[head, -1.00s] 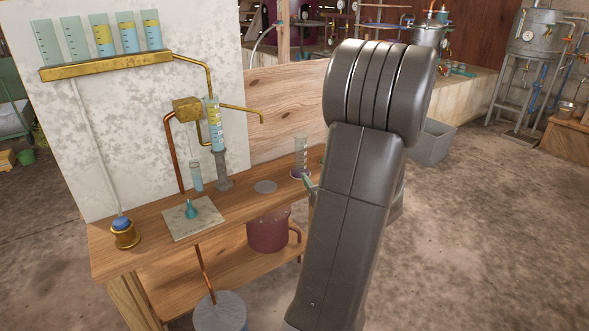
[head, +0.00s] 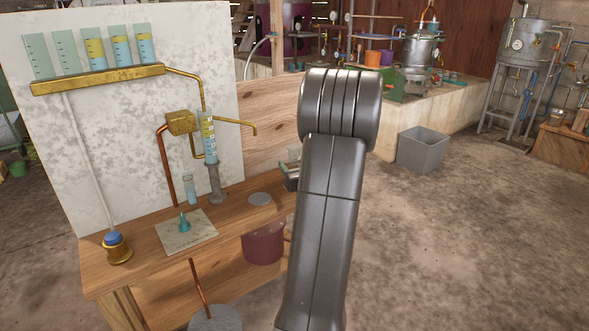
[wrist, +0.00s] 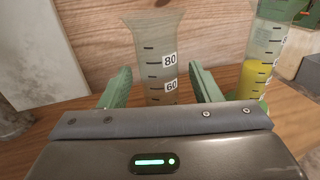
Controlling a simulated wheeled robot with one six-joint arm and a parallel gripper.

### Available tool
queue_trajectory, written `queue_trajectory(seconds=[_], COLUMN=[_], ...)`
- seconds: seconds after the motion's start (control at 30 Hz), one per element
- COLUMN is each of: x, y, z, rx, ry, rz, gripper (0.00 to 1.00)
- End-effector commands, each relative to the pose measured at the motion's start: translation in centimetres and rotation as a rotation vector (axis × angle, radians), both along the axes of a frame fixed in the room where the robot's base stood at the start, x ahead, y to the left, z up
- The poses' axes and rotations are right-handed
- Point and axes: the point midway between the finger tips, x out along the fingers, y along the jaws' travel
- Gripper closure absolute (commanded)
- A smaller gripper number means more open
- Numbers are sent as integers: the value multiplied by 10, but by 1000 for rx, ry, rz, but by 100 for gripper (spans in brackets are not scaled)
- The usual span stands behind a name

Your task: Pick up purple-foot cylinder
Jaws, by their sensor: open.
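A clear graduated cylinder (wrist: 155,50) with 80 and 60 marks stands upright between the fingers of my gripper (wrist: 160,78) in the wrist view. The green fingers are open on either side, with a gap showing. My gripper body hides its foot, so its colour cannot be seen there. In the head view, the cylinder's upper part (head: 294,152) just shows at the bench's right end, with the rest behind my arm. My gripper (head: 290,178) is mostly hidden there too.
A second cylinder (wrist: 258,75) with yellow liquid and a green foot stands close right of my gripper. A wooden backboard (wrist: 90,25) rises behind. A glass column (head: 208,140) on a grey stand, a small tile (head: 200,238) and a brass pot (head: 117,250) occupy the wooden bench (head: 150,262).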

Motion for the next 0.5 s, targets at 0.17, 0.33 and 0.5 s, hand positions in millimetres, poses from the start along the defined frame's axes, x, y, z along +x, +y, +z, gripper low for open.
queue_trajectory(seconds=[0.17, 0.33, 0.5], x=[0, 0, 0], y=[0, 0, 0], z=[0, 0, 0], rx=[0, 0, 0], ry=[0, 0, -1], rz=[0, 0, 0], gripper=[43, 70, 93])
